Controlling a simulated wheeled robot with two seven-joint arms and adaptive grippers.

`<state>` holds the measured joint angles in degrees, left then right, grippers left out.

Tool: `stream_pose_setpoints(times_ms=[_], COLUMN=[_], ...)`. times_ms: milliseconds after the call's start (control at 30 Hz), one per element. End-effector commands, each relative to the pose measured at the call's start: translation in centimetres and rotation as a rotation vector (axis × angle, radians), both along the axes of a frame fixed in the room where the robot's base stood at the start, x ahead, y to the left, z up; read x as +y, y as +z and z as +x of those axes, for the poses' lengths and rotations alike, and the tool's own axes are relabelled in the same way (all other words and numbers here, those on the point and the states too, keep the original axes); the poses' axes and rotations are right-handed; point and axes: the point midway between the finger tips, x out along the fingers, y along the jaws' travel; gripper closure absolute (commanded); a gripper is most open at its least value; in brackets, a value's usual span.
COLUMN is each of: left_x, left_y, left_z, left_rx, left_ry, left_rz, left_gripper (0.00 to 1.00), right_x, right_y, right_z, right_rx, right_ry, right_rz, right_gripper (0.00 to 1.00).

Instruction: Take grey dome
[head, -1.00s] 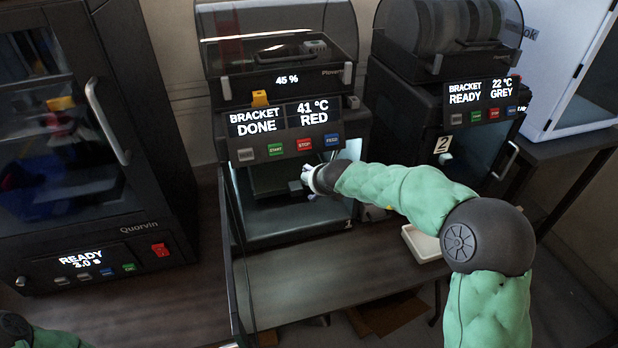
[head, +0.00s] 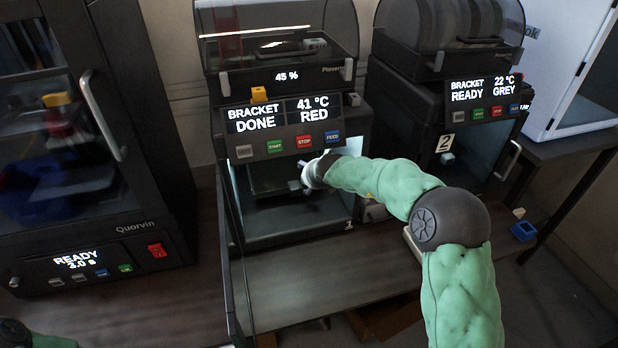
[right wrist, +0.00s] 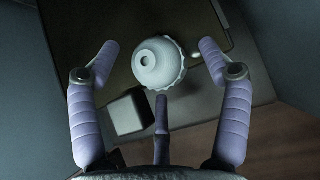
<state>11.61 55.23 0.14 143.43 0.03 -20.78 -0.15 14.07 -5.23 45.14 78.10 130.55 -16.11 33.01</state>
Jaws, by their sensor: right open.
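The grey dome (right wrist: 160,62), a pale rounded piece with a ridged rim and a round knob with a hole, sits on the dark plate inside the first printer. My right gripper (right wrist: 158,48) is open in the right wrist view, with one purple finger to each side of the dome, apart from it. In the head view my right gripper (head: 308,184) reaches into the chamber of printer 1 (head: 290,232), and the dome cannot be told apart there. My left gripper is outside the view; only a bit of my left arm shows at the lower left.
A grey block (right wrist: 128,112) lies close to the dome, near the left finger. Printer 2 (head: 440,120) stands at the right, a large dark printer (head: 95,150) at the left. A small blue container (head: 523,231) sits on the table at right. The bench front (head: 300,295) is clear.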

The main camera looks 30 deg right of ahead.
Motion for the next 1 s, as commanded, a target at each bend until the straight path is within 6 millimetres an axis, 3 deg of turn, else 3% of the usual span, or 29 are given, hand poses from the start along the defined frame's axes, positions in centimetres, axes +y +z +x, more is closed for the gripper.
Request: stream_pose_setpoints(times_ms=[33,200,633,867,1000], left_x=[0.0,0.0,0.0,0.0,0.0], left_y=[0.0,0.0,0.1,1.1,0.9], left_z=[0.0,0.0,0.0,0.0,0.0], left_rx=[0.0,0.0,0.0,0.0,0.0], left_ry=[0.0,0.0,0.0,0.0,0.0], left_rz=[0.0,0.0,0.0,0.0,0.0], left_gripper=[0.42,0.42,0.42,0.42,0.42], right_x=[0.0,0.0,0.0,0.0,0.3], right_y=[0.0,0.0,-0.1,0.3,0.2], right_z=[0.0,0.0,-0.1,-0.1,-1.5], right_rx=[0.0,0.0,0.003,0.003,0.002], right_ry=[0.0,0.0,0.001,0.0,-0.001], right_rz=[0.0,0.0,0.0,-0.001,-0.002], right_gripper=[0.25,0.68,0.68,0.68,0.68])
